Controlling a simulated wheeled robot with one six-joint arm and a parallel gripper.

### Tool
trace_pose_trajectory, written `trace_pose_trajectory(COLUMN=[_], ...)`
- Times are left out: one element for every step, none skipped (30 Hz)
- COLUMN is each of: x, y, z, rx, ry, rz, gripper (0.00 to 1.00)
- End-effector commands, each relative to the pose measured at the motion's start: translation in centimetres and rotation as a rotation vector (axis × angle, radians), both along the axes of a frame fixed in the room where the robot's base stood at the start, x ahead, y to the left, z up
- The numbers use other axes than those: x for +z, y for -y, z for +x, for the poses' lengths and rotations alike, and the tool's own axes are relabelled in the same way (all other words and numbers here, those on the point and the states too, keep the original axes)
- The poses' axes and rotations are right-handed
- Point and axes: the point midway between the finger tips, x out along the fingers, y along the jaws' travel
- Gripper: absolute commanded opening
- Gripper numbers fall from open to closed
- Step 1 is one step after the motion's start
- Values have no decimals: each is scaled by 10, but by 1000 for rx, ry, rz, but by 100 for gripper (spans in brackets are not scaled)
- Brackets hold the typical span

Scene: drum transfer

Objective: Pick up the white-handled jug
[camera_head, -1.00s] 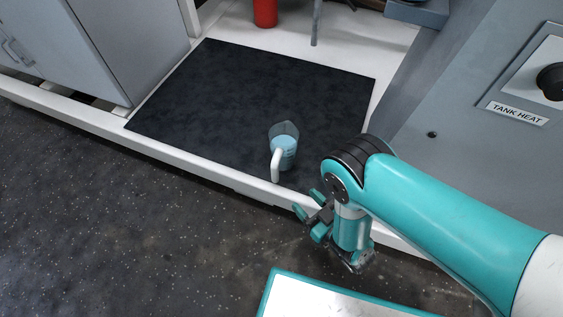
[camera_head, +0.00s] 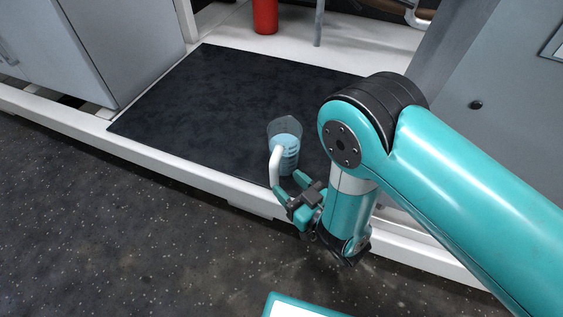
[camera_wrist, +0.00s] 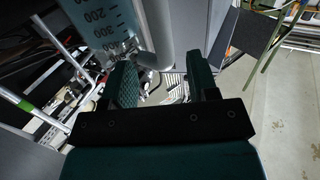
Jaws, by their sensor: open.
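The clear jug (camera_head: 287,150) with bluish contents and a white handle (camera_head: 275,168) stands upright on the black mat (camera_head: 220,105), near its front edge. The handle faces the front. My gripper (camera_head: 287,184) is open and empty, low beside the handle on the near side. In the wrist view the jug's marked wall (camera_wrist: 103,22) is at the upper left, and the handle (camera_wrist: 157,35) reaches down toward the gap between the fingers of my gripper (camera_wrist: 164,66). I cannot tell whether a finger touches the handle.
A white raised ledge (camera_head: 200,178) runs along the mat's front. A grey cabinet (camera_head: 115,45) stands at the left and a grey panel (camera_head: 480,75) at the right. A red cylinder (camera_head: 265,15) and a thin post (camera_head: 318,25) stand behind. The mat left of the jug is clear.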

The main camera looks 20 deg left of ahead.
Motion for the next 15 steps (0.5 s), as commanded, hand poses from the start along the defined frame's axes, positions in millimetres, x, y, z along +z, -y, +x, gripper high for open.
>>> trace_pose_trajectory(x=[0, 0, -1, -1, -2, -3, -4, -5, -4, -4, -4, -3, -2, -2, -1], y=[-3, -4, -6, -9, -12, -17, -22, -26, -31, -35, -38, -43, -45, -47, -49], z=[2, 2, 4, 5, 6, 8, 10, 12, 15, 17, 20, 22, 24, 25, 27], rx=[0, 0, 0, 1, 1, 1, 2, 2, 2, 1, 2, 2, 2, 1, 1], ry=[1, 1, 1, 2, 2, 2, 4, 3, 3, 3, 3, 3, 3, 2, 1], rz=[2, 1, 0, 1, 2, 2, 4, 3, 4, 4, 1, 3, 1, 1, 2], gripper=[54, 54, 54, 54, 54, 54, 54, 54, 54, 54, 54, 54, 54, 54, 54])
